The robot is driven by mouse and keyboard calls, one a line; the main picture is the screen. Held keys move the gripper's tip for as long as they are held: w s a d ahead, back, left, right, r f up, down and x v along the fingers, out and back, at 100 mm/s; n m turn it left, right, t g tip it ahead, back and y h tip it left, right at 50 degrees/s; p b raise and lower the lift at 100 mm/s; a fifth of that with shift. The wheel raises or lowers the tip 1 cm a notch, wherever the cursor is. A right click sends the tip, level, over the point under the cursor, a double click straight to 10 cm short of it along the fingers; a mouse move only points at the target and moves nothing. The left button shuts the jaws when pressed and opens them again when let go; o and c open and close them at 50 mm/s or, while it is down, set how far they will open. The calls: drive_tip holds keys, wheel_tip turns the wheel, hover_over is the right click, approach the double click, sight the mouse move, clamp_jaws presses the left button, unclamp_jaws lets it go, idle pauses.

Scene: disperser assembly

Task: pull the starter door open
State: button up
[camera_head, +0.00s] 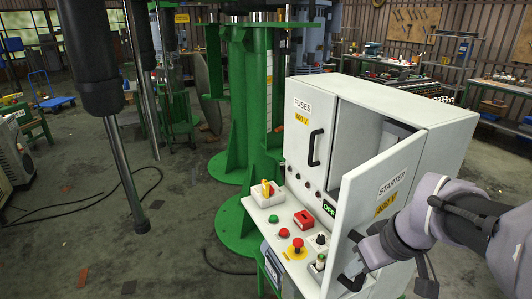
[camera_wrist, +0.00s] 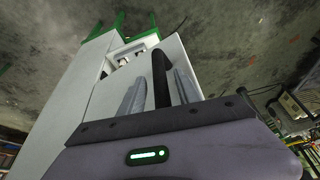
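The white starter door (camera_head: 362,222), labelled STARTER 400 V, stands partly open on the right half of the white cabinet (camera_head: 425,108). A dark gap shows behind its top edge. My gripper (camera_head: 360,265) is at the lower front of the door, by its black handle (camera_head: 352,238). In the wrist view the handle (camera_wrist: 161,80) stands between my two grey fingers (camera_wrist: 160,95). A gap shows on the left of the handle and a smaller one on the right, so the fingers look open around it. Contact cannot be told. The door panel also shows in the wrist view (camera_wrist: 108,95).
The closed fuses door (camera_head: 308,132) is left of the starter door. A control panel with buttons (camera_head: 283,233) juts out below. A green column (camera_head: 250,110) stands behind left. Open floor (camera_head: 120,230) lies at the left. Workbenches (camera_head: 490,90) stand at the back right.

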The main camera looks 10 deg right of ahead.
drive_tip(key=p+v, duration=0.7)
drive_tip(key=v, duration=1)
drive_tip(key=shift+r, duration=0.2)
drive_tip(key=shift+s, duration=0.1)
drive_tip(key=s+a+f+m+b, duration=0.1)
drive_tip(key=s+a+f+m, duration=0.1)
drive_tip(key=a, duration=0.6)
drive_tip(key=s+a+f+m+t+y+b, duration=0.1)
drive_tip(key=s+a+f+m+b, duration=0.1)
drive_tip(key=a+f+m, duration=0.2)
drive_tip(key=a+f, duration=0.3)
drive_tip(key=a, duration=0.1)
drive_tip(key=shift+s+a+f+m, duration=0.2)
drive_tip(key=shift+s+f+m, duration=0.05)
drive_tip(key=shift+s+m, duration=0.05)
drive_tip(key=shift+d, duration=0.1)
